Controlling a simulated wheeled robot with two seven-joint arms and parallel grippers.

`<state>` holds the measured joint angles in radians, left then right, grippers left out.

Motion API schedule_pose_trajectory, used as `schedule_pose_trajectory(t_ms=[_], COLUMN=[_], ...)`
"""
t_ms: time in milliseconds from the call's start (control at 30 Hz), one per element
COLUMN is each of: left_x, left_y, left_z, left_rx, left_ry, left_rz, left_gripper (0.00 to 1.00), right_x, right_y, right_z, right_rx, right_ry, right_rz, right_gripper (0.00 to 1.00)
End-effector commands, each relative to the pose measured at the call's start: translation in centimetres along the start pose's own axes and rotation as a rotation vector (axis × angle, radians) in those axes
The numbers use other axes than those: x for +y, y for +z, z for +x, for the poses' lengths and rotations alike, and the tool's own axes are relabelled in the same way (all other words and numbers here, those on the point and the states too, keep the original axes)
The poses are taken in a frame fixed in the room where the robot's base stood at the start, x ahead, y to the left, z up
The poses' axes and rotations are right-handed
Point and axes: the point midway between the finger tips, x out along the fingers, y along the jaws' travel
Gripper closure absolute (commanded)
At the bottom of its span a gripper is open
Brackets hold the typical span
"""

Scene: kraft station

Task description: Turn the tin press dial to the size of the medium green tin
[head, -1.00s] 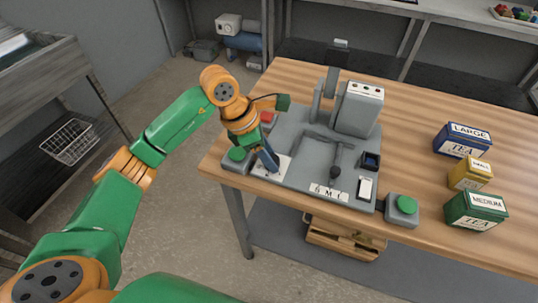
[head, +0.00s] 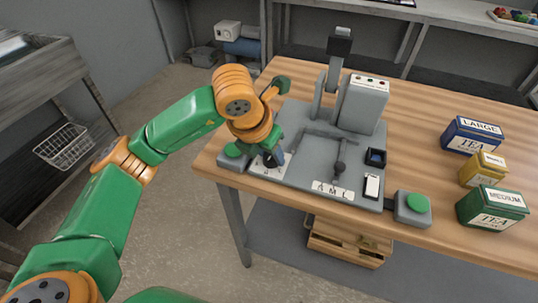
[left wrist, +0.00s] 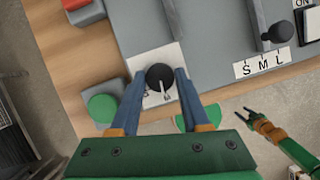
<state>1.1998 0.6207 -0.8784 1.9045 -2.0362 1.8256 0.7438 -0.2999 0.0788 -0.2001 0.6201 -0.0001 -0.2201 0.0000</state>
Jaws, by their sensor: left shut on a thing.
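The tin press (head: 360,105) is a grey machine on the wooden table. Its dial (left wrist: 160,74) is a round black knob with a white pointer, on a white plate (left wrist: 141,62) at the press's left front corner. My left gripper (left wrist: 159,78) is shut on the dial, one finger on each side; in the head view (head: 273,160) its wrist partly hides the plate. The pointer points toward the M mark; an S shows left of it. The medium green tin (head: 490,208) stands at the table's right. My right gripper (left wrist: 248,116) shows small in the left wrist view, open and empty.
A large blue tin (head: 472,135) and a small yellow tin (head: 482,170) stand behind the green one. Green buttons sit at the press's left (head: 236,149) and right (head: 416,203). A lever (head: 340,167) stands above an S M L scale (head: 333,189).

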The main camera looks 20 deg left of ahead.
Motion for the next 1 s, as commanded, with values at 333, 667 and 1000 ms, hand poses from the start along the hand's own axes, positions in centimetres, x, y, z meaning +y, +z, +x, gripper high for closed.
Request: schedule_pose_trajectory(t_ms=[333,667,1000], left_x=[-0.08,-0.09,-0.08], left_y=[-0.04,-0.02,-0.01], left_z=[0.05,0.01,0.00], left_rx=[0.002,0.002,0.002], left_ry=[0.037,0.041,0.040], left_rz=[-0.089,-0.099,-0.099], left_gripper=[1.00,1.00,0.24], right_x=[0.02,0.05,0.07], right_y=[0.08,0.09,0.09], right_z=[0.68,0.69,0.69], right_rx=[0.000,0.000,0.000], right_ry=[0.001,0.001,0.001], right_rz=[0.000,0.000,0.000], right_gripper=[0.50,0.50,0.50])
